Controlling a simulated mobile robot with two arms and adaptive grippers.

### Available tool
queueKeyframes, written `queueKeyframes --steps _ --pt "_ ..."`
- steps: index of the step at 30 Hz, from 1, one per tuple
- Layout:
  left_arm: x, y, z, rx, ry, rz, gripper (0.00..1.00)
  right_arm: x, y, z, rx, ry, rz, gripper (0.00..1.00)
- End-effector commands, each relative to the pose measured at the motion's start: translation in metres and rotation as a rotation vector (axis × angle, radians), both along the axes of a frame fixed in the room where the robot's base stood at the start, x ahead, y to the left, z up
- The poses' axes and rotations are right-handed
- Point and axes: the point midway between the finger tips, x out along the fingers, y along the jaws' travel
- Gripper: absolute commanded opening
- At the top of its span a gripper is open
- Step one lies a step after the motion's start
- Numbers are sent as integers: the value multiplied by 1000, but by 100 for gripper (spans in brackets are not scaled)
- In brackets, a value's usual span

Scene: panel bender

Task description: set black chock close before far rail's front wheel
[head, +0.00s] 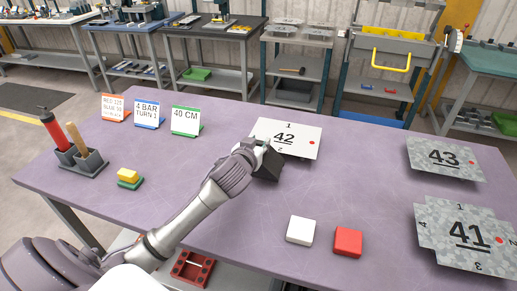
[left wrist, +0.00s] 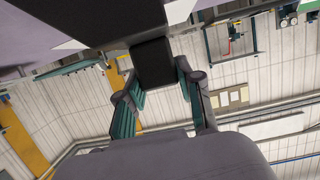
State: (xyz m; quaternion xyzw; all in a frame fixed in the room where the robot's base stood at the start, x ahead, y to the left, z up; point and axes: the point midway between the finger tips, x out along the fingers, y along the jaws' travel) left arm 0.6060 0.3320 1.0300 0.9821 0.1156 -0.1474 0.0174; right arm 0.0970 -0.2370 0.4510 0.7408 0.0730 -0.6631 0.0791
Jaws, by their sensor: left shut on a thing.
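My left gripper (head: 258,148) reaches in from the left over the middle of the purple table. It is shut on a black block (head: 267,166), which partly covers the near edge of the white plate marked 42. In the left wrist view the black block (left wrist: 153,62) sits between the two fingers, with a larger dark shape behind it. I cannot tell whether the block touches the table. No rail or wheel can be made out. My right gripper is not in view.
The purple table (head: 150,200) carries the white plate 42 (head: 302,140), grey plates 43 (head: 450,172) and 41 (head: 440,232), a white block (head: 300,230), a red block (head: 347,241), a yellow-green stack (head: 128,175), a tool holder (head: 82,162) and several standing cards. Bare tabletop lies right of my gripper.

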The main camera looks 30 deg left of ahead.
Motion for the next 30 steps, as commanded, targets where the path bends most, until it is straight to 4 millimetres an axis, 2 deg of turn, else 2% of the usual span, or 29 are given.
queueKeyframes --steps 3,6,17,18,21,22,30 --pt "0 0 -18 0 4 0 0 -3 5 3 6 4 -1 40" --pt "-1 0 -26 1 1 0 0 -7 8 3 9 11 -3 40" --pt "0 -1 -30 -1 0 -1 0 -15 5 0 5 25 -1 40" --pt "-1 -1 -30 -1 1 -1 41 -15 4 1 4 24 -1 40" --pt "0 -1 -30 -1 2 -1 57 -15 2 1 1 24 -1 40" --pt "-1 -1 -30 -1 2 -1 61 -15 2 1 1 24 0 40" --pt "0 -1 -29 0 2 -1 61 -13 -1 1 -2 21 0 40"
